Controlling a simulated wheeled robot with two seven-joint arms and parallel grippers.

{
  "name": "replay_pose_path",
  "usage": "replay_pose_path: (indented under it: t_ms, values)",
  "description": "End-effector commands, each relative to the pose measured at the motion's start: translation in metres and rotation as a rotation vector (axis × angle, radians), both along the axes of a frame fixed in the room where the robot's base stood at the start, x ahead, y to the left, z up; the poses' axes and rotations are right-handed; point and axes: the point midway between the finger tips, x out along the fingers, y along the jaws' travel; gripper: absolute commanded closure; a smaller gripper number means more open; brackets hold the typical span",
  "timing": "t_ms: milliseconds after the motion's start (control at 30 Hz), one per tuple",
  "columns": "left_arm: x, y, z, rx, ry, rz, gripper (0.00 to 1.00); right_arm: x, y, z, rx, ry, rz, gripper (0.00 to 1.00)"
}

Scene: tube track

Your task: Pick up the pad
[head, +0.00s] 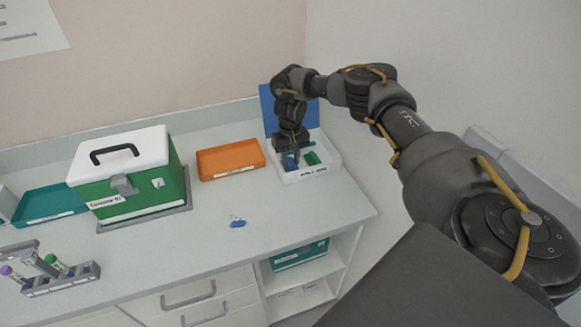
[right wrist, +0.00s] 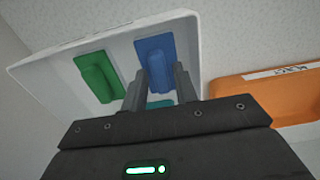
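A blue pad (right wrist: 155,56) with a raised grip lies in a white tray (right wrist: 30,72). A green pad (right wrist: 98,76) lies beside it, to the left in the right wrist view. In the head view the tray (head: 325,172) stands at the back right of the counter, with the green pad (head: 312,158) on its right side. My right gripper (right wrist: 161,72) points into the tray at the blue pad. Its fingers are apart, one on each side of the pad's grip; contact cannot be told. A teal piece (right wrist: 160,104) shows between the fingers. My left gripper is out of view.
An orange tray (head: 230,162) is left of the white tray. A blue panel (head: 275,112) stands behind it. A green box with white lid (head: 140,180), a teal tray (head: 50,203) and a tube rack (head: 60,280) are left.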

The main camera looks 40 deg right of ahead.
Motion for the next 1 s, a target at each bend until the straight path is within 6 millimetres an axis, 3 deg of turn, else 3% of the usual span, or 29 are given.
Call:
replay_pose_path:
  t_ms: [33,200,567,800,1000]
  values:
    - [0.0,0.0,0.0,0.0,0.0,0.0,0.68,0.0,0.0,0.0,0.0,0.0,0.0,0.78]
    - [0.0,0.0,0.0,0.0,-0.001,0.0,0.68,0.0,0.0,0.0,0.0,0.0,0.0,1.0]
    - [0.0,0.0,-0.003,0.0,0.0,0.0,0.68,0.001,0.0,0.007,0.001,-0.001,-0.001,1.0]
    - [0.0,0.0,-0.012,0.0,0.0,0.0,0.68,0.001,0.0,0.051,0.0,-0.005,0.001,1.0]
    - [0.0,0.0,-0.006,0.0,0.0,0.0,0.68,0.001,0.0,0.088,-0.002,-0.003,0.003,1.0]
